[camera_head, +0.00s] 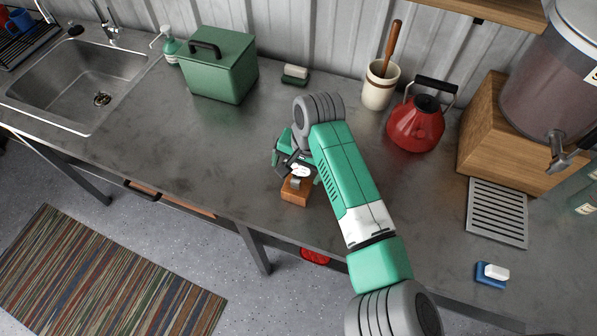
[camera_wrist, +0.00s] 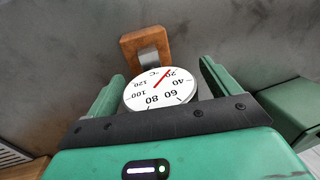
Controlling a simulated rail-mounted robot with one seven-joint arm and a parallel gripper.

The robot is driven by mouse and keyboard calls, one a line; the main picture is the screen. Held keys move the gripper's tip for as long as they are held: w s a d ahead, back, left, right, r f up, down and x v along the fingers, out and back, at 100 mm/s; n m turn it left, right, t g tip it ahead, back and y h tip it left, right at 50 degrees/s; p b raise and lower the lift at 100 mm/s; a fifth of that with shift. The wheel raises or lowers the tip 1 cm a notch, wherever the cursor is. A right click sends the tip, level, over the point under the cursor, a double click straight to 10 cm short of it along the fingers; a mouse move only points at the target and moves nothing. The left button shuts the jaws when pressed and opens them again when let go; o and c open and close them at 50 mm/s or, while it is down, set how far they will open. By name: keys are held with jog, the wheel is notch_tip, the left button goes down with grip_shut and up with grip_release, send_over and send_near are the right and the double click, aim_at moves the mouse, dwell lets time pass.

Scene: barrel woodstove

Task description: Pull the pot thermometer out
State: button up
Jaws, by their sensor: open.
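The pot thermometer (camera_head: 300,171) has a round white dial with black numbers and a red needle. It is at a small wooden block (camera_head: 295,192) near the counter's front edge. In the wrist view the dial (camera_wrist: 158,92) lies between the two green fingers of my gripper (camera_wrist: 160,78), with a visible space on each side. The fingers are open. A metal piece shows on the wooden block (camera_wrist: 141,42) beyond the dial. The probe is hidden. In the head view my gripper (camera_head: 296,165) is over the block, partly covered by my wrist.
A green lidded box (camera_head: 219,72) stands back left, with a sink (camera_head: 80,85) beyond it. A red kettle (camera_head: 416,125) and a cream crock (camera_head: 379,88) stand back right. A metal grate (camera_head: 497,212) lies right. The counter left of the block is clear.

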jog(key=shift+c, duration=0.5)
jog(key=c, duration=1.2)
jog(key=shift+r, duration=0.1)
jog(key=shift+r+p, duration=0.95)
jog(key=shift+p, duration=0.3)
jog(key=shift+r+p, duration=1.5)
notch_tip(320, 180, up, 3)
jog(key=p, duration=0.3)
jog(key=shift+r, duration=0.1)
